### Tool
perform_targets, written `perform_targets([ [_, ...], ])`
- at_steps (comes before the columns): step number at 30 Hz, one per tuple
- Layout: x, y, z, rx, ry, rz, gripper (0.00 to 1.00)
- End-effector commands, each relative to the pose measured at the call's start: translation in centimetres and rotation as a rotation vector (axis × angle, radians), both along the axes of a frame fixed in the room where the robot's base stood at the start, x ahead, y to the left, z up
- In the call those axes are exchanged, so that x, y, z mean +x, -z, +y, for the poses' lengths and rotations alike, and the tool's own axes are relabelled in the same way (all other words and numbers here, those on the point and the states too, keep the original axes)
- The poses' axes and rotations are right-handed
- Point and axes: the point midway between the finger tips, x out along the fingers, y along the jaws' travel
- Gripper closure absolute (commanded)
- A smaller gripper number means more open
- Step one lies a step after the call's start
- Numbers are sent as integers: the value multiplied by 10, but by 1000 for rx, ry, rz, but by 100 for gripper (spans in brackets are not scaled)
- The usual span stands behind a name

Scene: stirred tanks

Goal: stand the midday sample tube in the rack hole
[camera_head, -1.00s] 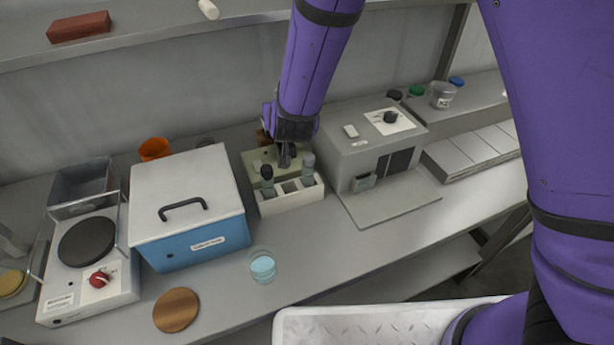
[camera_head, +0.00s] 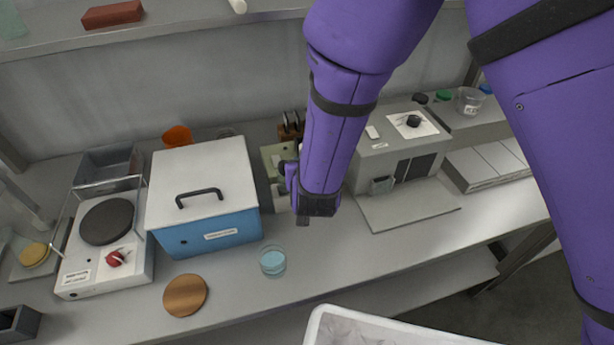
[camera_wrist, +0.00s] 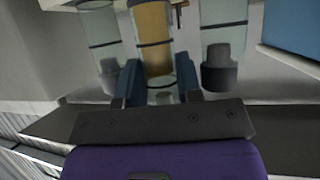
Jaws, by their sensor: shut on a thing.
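My gripper (camera_wrist: 156,88) is shut on a clear tube with amber contents (camera_wrist: 153,45), seen between the fingers in the wrist view; no label can be read. A clear tube with a grey cap (camera_wrist: 222,62) shows to its right, and another clear tube (camera_wrist: 100,28) to its left. In the head view my gripper (camera_head: 303,220) is low in front of the white rack (camera_head: 281,197), and the tube in it cannot be made out. My forearm hides most of the rack and its holes. Whether the held tube touches the rack cannot be told.
A blue box with a white lid (camera_head: 210,205) stands left of the rack, and a grey machine (camera_head: 395,150) right of it. The counter right of the glass is clear.

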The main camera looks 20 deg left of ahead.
Motion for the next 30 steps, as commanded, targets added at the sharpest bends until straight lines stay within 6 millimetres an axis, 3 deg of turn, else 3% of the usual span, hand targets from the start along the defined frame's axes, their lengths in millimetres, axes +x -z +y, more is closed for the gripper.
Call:
perform_targets([
  [9,0,37,-1,-2,0,0,96],
  [21,0,41,0,0,0,0,96],
  [22,0,41,0,0,0,0,63],
  [23,0,41,0,0,0,0,57],
  [30,0,41,0,0,0,0,57],
])
